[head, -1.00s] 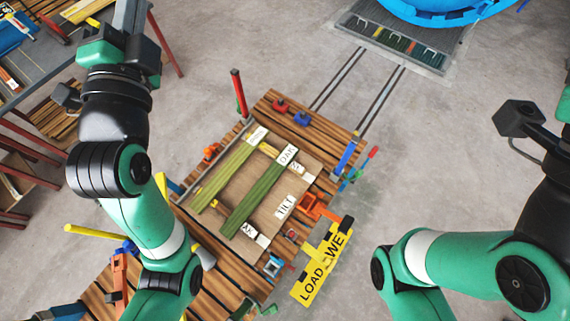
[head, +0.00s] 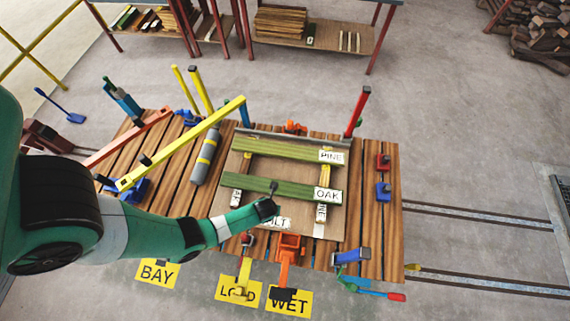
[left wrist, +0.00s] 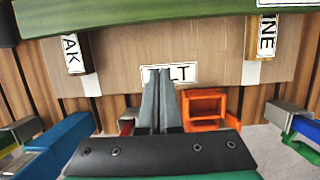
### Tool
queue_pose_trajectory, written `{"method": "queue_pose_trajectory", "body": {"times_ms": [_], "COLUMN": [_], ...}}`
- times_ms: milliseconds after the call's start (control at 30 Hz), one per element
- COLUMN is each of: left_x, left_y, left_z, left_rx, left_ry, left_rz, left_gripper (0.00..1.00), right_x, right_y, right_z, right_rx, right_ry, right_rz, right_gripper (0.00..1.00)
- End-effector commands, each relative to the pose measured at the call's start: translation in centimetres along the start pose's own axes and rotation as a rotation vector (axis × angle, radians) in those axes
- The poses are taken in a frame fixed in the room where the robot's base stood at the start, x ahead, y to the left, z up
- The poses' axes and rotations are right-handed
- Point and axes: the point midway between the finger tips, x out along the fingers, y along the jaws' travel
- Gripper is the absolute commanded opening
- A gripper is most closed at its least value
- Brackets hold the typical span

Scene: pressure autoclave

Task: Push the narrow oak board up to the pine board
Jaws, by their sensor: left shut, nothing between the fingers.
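The green pine board (head: 285,151) lies across the far side of a brown panel (head: 262,213) on the slatted cart. The green oak board (head: 300,188) lies roughly parallel on the near side, with a clear gap between them. A green board, apparently the oak one, crosses the top of the left wrist view (left wrist: 150,14). My left gripper (head: 271,190) is at the oak board's near edge, left of its OAK label. In the left wrist view its fingers (left wrist: 158,80) are shut and empty, pointing toward that board. I cannot tell whether they touch it. My right gripper is out of view.
Short crosspieces labelled OAK (head: 239,182) and PINE (head: 323,180) flank the gap. An orange clamp (head: 288,246) stands at the panel's near edge. A yellow bar (head: 185,142) and grey cylinder (head: 206,157) lie left; a red post (head: 357,110) stands at the back right.

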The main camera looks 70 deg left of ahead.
Motion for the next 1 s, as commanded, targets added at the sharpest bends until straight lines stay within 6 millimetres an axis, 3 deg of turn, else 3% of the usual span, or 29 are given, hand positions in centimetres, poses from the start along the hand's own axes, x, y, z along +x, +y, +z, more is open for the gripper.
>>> {"method": "queue_pose_trajectory", "body": {"times_ms": [133,267,533,700,800,1000], "left_x": [0.3,2.0,7.7,10.8,10.6,11.0], "left_y": [-0.3,-0.3,-0.4,-0.4,-0.5,-0.4], "left_z": [0.2,0.1,0.1,0.2,2.3,4.0], "left_rx": [-0.003,-0.003,-0.005,-0.004,-0.009,-0.005], "left_ry": [-0.004,-0.004,-0.005,-0.004,-0.007,-0.005], "left_rz": [-0.005,-0.006,-0.006,-0.005,-0.007,-0.007], "left_gripper": [0.0,0.0,0.0,0.0,0.0,0.0], "right_x": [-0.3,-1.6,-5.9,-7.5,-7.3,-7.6], "right_y": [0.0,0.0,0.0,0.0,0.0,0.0], "right_z": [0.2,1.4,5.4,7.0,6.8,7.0], "right_rx": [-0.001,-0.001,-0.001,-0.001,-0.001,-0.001], "right_ry": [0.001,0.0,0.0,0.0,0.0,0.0], "right_rz": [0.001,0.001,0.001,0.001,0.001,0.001], "right_gripper": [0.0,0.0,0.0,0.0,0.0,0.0]}}
